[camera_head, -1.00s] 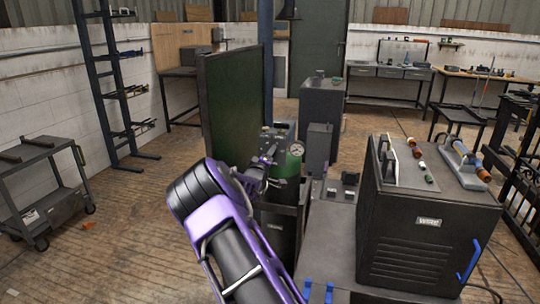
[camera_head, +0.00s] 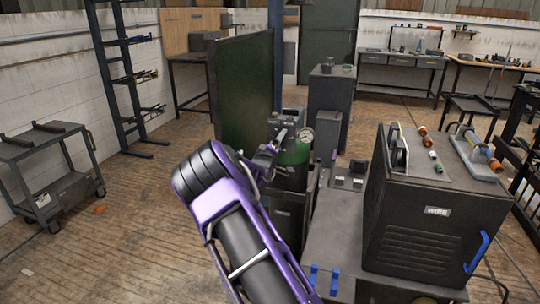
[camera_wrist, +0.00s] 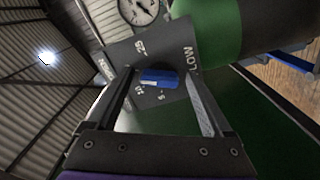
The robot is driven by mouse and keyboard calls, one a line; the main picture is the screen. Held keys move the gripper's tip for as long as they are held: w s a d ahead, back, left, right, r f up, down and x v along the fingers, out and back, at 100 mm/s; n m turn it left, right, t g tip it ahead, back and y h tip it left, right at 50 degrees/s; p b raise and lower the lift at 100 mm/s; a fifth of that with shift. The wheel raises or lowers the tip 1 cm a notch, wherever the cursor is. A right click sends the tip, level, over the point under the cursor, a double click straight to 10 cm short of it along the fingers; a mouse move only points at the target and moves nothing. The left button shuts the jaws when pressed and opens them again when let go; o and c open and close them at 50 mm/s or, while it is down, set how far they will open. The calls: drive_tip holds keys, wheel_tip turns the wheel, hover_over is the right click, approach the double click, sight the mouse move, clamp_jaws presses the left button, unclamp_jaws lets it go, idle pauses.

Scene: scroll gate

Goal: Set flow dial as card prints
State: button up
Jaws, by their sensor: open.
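The flow dial (camera_wrist: 158,79) is a blue knob on a grey plate with small printed numbers around it, in the middle of the wrist view. My gripper (camera_wrist: 157,75) is open, with one finger on each side of the blue knob in the picture; contact is not clear. In the head view my gripper (camera_head: 275,146) is at the green-topped cylinder (camera_head: 293,157), and the dial is hidden.
A round gauge (camera_head: 306,135) sits by the cylinder top and also shows in the wrist view (camera_wrist: 140,10). A dark green screen (camera_head: 242,90) stands behind. A dark welder box (camera_head: 430,215) stands at the right.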

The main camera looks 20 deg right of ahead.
drive_tip(key=v, duration=1.6)
drive_tip(key=shift+s+a, duration=0.15)
drive_tip(key=shift+s, duration=0.05)
